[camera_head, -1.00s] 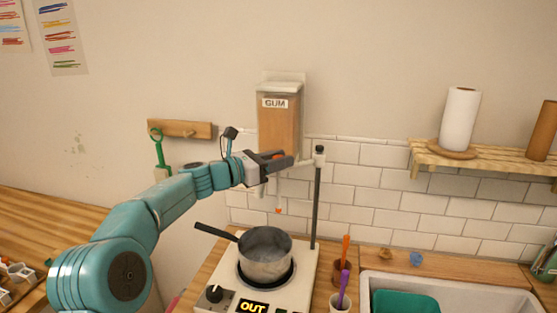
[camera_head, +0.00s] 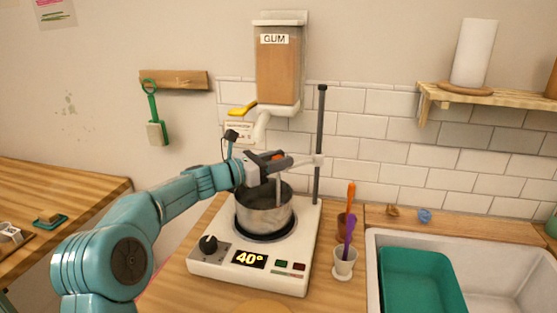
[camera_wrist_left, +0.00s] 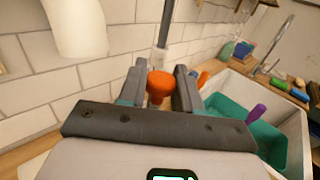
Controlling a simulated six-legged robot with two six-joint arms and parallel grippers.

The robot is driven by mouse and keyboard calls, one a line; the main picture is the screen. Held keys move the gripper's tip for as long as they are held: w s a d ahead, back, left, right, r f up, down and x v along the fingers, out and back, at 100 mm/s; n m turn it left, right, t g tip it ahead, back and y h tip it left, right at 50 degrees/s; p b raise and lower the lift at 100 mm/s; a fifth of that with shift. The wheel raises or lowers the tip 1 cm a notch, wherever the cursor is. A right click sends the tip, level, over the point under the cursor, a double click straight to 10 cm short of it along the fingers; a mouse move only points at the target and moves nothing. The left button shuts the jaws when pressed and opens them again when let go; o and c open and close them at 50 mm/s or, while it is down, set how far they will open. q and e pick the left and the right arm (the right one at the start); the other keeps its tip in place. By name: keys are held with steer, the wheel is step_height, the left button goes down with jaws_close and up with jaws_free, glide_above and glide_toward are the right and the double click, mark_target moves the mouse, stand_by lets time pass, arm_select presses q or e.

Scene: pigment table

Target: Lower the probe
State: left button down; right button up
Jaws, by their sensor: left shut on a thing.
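My left gripper (camera_head: 274,161) is shut on the orange knob of the probe's holder; in the left wrist view the knob (camera_wrist_left: 159,84) sits between the two fingers (camera_wrist_left: 160,92). The holder's pale clamp (camera_head: 317,160) is around the dark upright rod (camera_head: 320,120), well below its top. The grey probe (camera_head: 278,191) hangs upright below my gripper, with its lower end inside the steel pot (camera_head: 262,218). The pot's wall hides its tip. The pot stands on the white hot plate (camera_head: 222,262), whose display (camera_head: 249,259) reads 40°. My right gripper is out of view.
A gum dispenser (camera_head: 278,75) hangs on the wall above, its spout over the pot area. Farther right is a sink with a green tub (camera_head: 418,280).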

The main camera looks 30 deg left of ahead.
arm_select(q)
steer(key=shift+f, duration=0.4)
steer(key=c, duration=0.8)
jaws_free()
steer(key=shift+s+r, duration=0.1)
steer(key=shift+r, duration=0.05)
steer(key=b+v, duration=0.2)
steer(key=v, duration=1.4)
steer(key=shift+a+b, duration=0.15)
steer(key=shift+b, duration=0.2)
